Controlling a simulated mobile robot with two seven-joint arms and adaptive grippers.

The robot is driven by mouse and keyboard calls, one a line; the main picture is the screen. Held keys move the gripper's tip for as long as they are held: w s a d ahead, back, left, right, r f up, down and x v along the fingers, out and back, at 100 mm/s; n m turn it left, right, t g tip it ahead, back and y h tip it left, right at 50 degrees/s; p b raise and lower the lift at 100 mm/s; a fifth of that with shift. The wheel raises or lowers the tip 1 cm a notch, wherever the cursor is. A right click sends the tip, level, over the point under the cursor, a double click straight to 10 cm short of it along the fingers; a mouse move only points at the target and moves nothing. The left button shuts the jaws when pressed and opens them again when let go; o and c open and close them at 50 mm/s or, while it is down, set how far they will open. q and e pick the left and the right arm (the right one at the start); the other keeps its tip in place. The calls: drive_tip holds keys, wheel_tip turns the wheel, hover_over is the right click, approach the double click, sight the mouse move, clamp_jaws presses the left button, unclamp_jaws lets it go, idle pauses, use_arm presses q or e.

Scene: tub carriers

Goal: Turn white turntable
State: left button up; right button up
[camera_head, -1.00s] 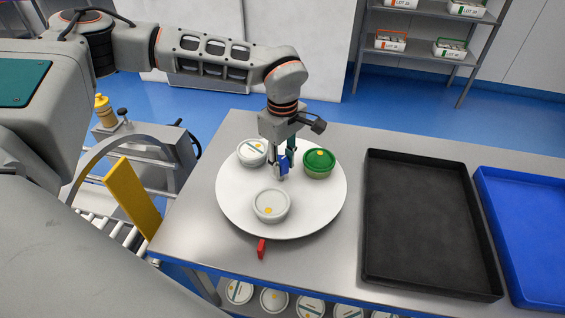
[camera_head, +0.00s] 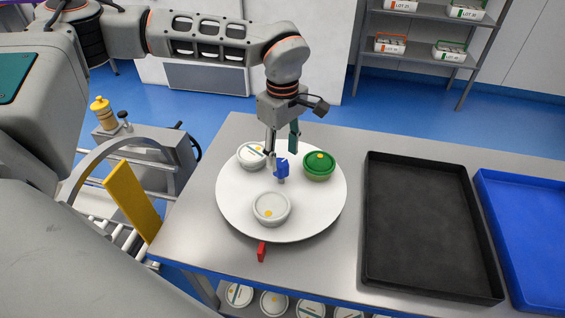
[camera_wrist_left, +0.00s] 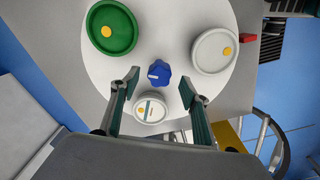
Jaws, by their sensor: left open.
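The white turntable (camera_head: 315,215) lies on the steel table. A blue knob (camera_head: 281,168) stands at its middle; it also shows in the left wrist view (camera_wrist_left: 159,73). Three tubs sit on the turntable: a green-lidded one (camera_head: 319,165) at the back right, a plain white one (camera_head: 271,208) at the front, and a white one with a striped label (camera_head: 251,155) at the back left. My left gripper (camera_head: 282,145) is open above the knob, its fingers apart and not touching it. In the left wrist view the knob is beyond the fingertips, between their lines. My right gripper is not in view.
A red marker (camera_head: 262,251) sits on the table at the turntable's front edge. A black tray (camera_head: 432,285) and a blue tray (camera_head: 525,290) lie to the right. More tubs (camera_head: 273,303) stand below the table front. A yellow panel (camera_head: 133,200) is at the left.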

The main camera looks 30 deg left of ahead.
use_arm(q)
wheel_tip(320, 180, up, 7)
idle(0.3)
idle(0.5)
